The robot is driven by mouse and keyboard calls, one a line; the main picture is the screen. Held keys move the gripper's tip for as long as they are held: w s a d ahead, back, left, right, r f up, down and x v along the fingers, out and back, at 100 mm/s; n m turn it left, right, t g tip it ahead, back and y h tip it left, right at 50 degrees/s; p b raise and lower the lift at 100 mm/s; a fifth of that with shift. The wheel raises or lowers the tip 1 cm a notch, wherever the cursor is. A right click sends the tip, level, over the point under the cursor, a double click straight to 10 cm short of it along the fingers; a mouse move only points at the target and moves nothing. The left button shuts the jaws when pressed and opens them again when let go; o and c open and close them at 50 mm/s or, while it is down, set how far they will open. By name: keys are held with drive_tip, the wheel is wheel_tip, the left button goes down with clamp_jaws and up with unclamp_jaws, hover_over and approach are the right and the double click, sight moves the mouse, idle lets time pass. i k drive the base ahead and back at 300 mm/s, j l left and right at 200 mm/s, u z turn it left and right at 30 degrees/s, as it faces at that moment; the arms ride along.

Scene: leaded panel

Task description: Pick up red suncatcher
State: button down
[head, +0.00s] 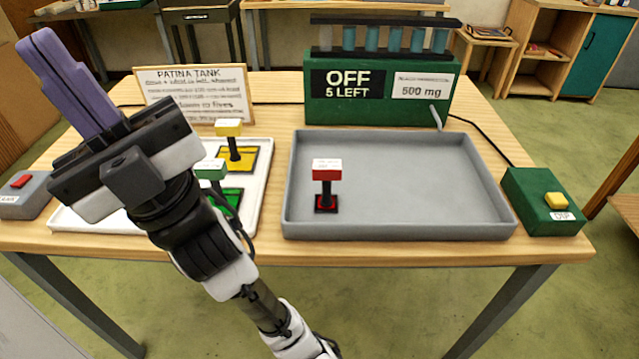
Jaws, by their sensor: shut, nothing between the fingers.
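The red suncatcher (326,172) stands upright in the left part of the grey tray (470,229). It has a red block with a pale top on a dark stem, over a black and red base. My gripper (62,78) is at the upper left of the view, raised and well to the left of the red suncatcher. Its purple fingers are together with nothing between them. My arm covers part of the white tray (262,165).
Yellow (229,128) and green (209,168) suncatchers stand in the white tray. Behind the grey tray is a green dispenser (461,72) reading OFF, 5 LEFT. A PATINA TANK sign (196,90) and button boxes (543,200) (24,192) flank the trays. The grey tray's right side is empty.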

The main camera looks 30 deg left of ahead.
sight(326, 170)
drive_tip(key=k+j, duration=0.1)
drive_tip(key=j, duration=0.25)
drive_tip(key=k+j+z, duration=0.1)
drive_tip(key=j, duration=0.3)
drive_tip(key=k+j, duration=0.15)
drive_tip(key=j, duration=0.2)
drive_tip(key=k+j, duration=0.1)
drive_tip(key=j, duration=0.25)
drive_tip(key=z, duration=0.05)
